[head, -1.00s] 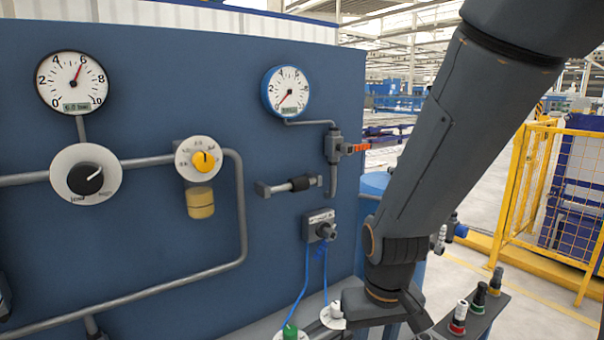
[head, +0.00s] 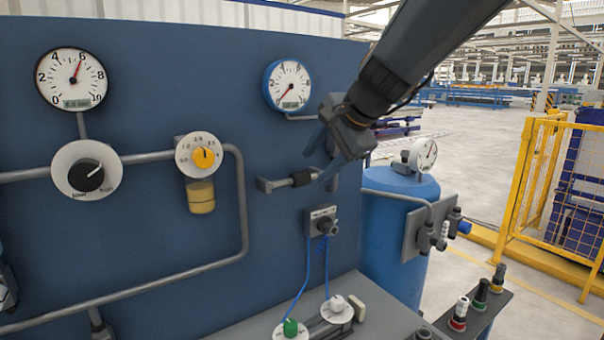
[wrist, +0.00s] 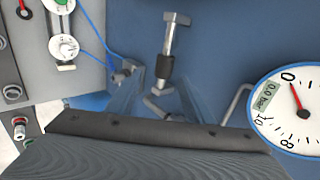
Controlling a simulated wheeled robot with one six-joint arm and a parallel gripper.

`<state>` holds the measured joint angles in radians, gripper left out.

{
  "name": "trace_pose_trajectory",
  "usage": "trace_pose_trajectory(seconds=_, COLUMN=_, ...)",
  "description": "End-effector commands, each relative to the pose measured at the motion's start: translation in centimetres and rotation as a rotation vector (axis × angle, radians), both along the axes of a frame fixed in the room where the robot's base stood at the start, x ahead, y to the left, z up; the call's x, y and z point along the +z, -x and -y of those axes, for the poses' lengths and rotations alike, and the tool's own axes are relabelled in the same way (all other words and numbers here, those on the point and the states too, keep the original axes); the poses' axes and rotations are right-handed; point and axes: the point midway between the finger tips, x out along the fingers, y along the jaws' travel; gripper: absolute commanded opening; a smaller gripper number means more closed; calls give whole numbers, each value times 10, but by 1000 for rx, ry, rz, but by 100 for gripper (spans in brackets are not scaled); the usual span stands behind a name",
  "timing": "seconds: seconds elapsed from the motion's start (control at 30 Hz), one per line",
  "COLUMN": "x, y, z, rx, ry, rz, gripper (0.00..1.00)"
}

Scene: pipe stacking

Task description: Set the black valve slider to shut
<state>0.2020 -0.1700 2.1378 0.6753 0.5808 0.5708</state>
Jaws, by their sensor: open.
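The black valve slider (head: 301,178) is a dark sleeve on a short grey horizontal pipe (head: 275,184) on the blue panel. It sits right of the pipe's middle. In the wrist view the slider (wrist: 165,70) shows on the pipe, ahead of my gripper's dark body. My gripper (head: 317,163) is open and empty, just above and right of the slider in the head view. Its fingers look apart from the slider, though the exact gap in depth is hard to tell.
A gauge (head: 287,85) sits above, a grey connector (head: 322,222) with blue hoses below. A blue tank (head: 395,250) stands to the right. A yellow knob (head: 204,157) and bent grey pipe (head: 242,200) lie left. Bare panel lies left of the slider.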

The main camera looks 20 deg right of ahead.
Motion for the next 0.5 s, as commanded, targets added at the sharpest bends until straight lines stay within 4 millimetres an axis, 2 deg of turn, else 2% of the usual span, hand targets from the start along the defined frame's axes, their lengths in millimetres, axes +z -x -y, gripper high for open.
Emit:
trace_pose_trajectory(seconds=0.1, x=4, y=-8, z=-1, rx=-20, ry=-27, rz=10, gripper=47)
trace_pose_trajectory(seconds=0.5, x=-37, y=-45, z=-14, rx=-17, ry=-23, rz=8, gripper=47)
